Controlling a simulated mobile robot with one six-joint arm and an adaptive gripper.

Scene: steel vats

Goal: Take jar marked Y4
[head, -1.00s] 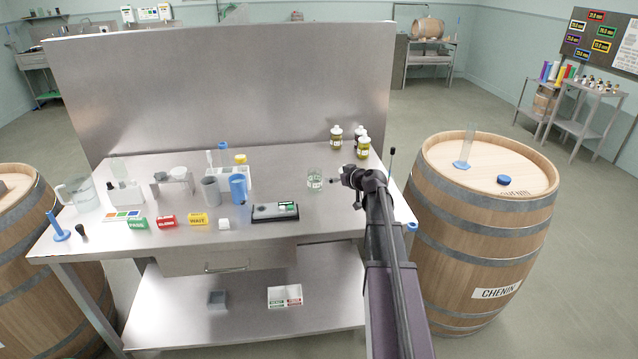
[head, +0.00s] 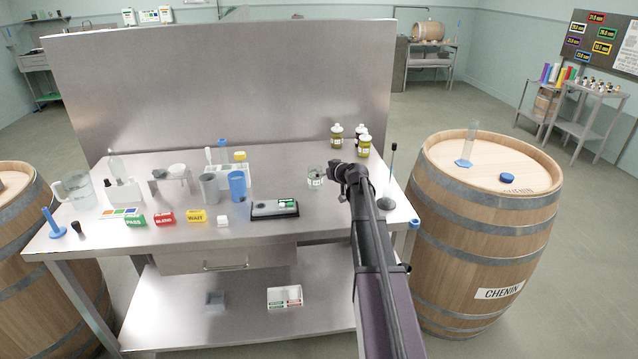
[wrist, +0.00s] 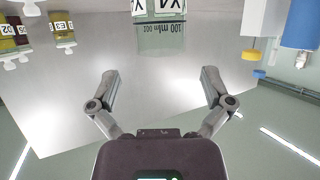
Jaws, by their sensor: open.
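The jar marked Y4 is a small clear glass jar (head: 316,179) on the steel table, right of the scale. In the wrist view, which looks upside down, the jar (wrist: 162,38) is at the top centre, with white Y4 labels and "100 ml" on its glass; its far end is cut off by the frame. My gripper (head: 335,171) is just right of the jar in the head view. In the wrist view my gripper (wrist: 159,74) has its two fingers wide apart, with nothing between them. The jar lies beyond the fingertips, roughly centred between them.
Several capped sample bottles (head: 337,137) stand behind the jar, near the back panel (head: 230,85). A black scale (head: 274,210) and blue beaker (head: 237,184) are to its left. A thin rod on a round base (head: 386,203) stands right of my arm.

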